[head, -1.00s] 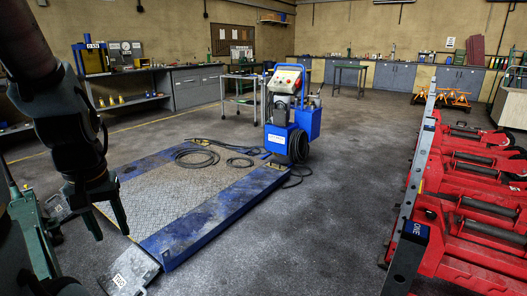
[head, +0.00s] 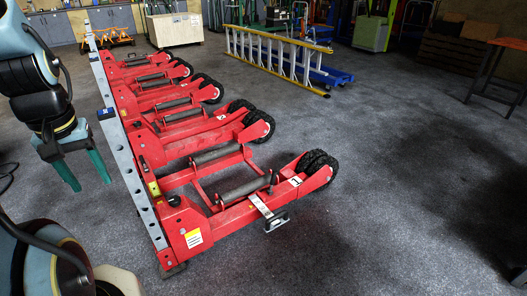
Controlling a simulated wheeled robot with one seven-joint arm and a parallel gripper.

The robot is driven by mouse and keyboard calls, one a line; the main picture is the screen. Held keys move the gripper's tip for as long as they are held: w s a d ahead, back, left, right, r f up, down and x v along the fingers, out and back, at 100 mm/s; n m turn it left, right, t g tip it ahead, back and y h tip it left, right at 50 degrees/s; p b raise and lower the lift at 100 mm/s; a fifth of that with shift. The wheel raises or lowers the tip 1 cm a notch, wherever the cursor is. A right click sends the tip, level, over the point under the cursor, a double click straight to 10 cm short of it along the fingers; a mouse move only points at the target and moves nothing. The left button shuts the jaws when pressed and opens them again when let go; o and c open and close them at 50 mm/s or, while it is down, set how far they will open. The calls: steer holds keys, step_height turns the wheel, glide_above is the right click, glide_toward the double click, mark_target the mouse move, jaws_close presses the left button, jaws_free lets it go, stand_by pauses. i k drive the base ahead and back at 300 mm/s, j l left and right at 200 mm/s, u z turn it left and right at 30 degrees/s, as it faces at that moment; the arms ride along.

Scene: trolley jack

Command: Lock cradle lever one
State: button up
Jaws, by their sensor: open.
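Several red roller cradles stand in a row at centre left. The nearest, cradle one (head: 232,210), carries a "1" label (head: 295,181), two dark rollers and black wheels at its far right end. Its lever (head: 262,206) looks like a pale metal bar with a dark loop handle at its end, and sticks out on the near side, low above the floor. I cannot tell from here whether it is locked. My gripper (head: 90,184) hangs open and empty at the left, pointing down, well apart from the lever and left of the cradles' grey rail.
A grey rail (head: 135,180) runs along the cradles' left ends. Cradle two (head: 205,138) stands just behind cradle one. A yellow ladder (head: 275,58) and blue equipment (head: 330,76) lie farther back. The grey floor (head: 390,190) on the right is clear.

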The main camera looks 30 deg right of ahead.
mark_target(272, 181)
steer(key=k+z, duration=0.15)
steer(key=z, duration=0.35)
steer(key=k+z, duration=0.15)
steer(key=z, duration=0.3)
steer(key=k+z, duration=0.15)
steer(key=z, duration=0.35)
steer(key=i+l, duration=0.15)
steer(key=i, duration=0.45)
steer(key=i+l, duration=0.2)
steer(key=i, duration=0.35)
steer(key=i+l, duration=0.15)
steer(key=i, duration=0.45)
steer(key=u, duration=2.25)
